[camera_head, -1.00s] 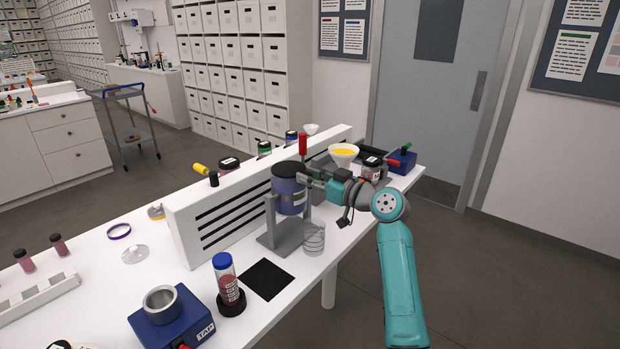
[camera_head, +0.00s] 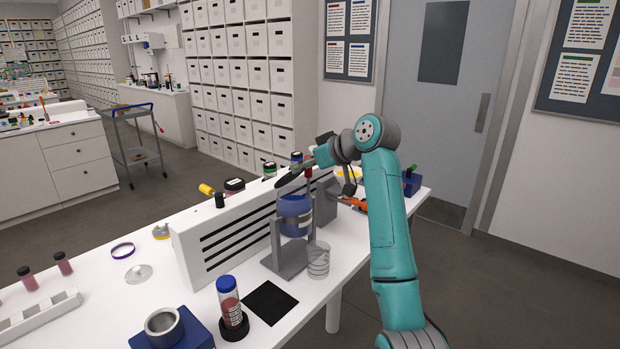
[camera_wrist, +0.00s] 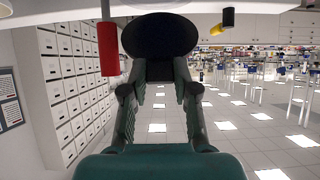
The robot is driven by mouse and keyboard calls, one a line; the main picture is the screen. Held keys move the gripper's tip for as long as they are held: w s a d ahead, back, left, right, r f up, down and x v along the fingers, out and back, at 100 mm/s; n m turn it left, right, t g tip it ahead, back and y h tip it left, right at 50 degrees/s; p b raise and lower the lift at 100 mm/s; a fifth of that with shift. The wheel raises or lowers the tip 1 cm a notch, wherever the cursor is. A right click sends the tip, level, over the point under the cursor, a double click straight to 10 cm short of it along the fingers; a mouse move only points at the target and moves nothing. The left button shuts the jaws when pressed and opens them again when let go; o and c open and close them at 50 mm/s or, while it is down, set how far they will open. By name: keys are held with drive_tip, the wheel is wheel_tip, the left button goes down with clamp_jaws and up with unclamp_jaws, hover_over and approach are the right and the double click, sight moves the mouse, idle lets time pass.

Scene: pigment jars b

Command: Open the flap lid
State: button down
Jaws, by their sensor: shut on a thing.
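A blue jar (camera_head: 295,212) sits in a grey stand (camera_head: 284,262) on the white table. Its dark round flap lid (camera_head: 291,179) is tilted up, well off level, above the jar's mouth. Whether the lid's hinge side still joins the jar is hard to see. My gripper (camera_head: 314,160) is at the raised upper right side of the lid. In the wrist view the dark disc of the lid (camera_wrist: 160,34) is at the tips of my gripper (camera_wrist: 161,72), which is shut on its edge.
A white slotted panel (camera_head: 235,237) stands behind the jar. A ribbed clear cup (camera_head: 318,260) is close by the stand's right side. A red-filled tube (camera_head: 231,305) and a black mat (camera_head: 269,302) are in front. A red upright piece (camera_wrist: 108,48) is near the lid.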

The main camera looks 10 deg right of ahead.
drive_tip(key=shift+g+h, duration=0.3)
drive_tip(key=shift+g, duration=0.1)
drive_tip(key=w+a+r, duration=0.1)
drive_tip(key=w+r, duration=0.1)
drive_tip(key=w+a+r, duration=0.1)
drive_tip(key=w+a, duration=0.1)
drive_tip(key=shift+w+a+r, duration=0.15)
drive_tip(key=shift+r, duration=0.2)
drive_tip(key=shift+w+a, duration=0.15)
drive_tip(key=shift+w, duration=0.15)
drive_tip(key=shift+w+a+g+h, duration=0.5)
drive_tip(key=shift+w+a+g, duration=0.15)
drive_tip(key=shift+w, duration=0.2)
drive_tip(key=shift+w+a+g+h, duration=0.55)
drive_tip(key=shift+w+g, duration=0.1)
drive_tip(key=shift+w, duration=0.2)
drive_tip(key=c, duration=0.9)
unclamp_jaws()
drive_tip(key=shift+f, duration=0.1)
drive_tip(key=v, duration=1.2)
drive_tip(key=shift+w, duration=0.1)
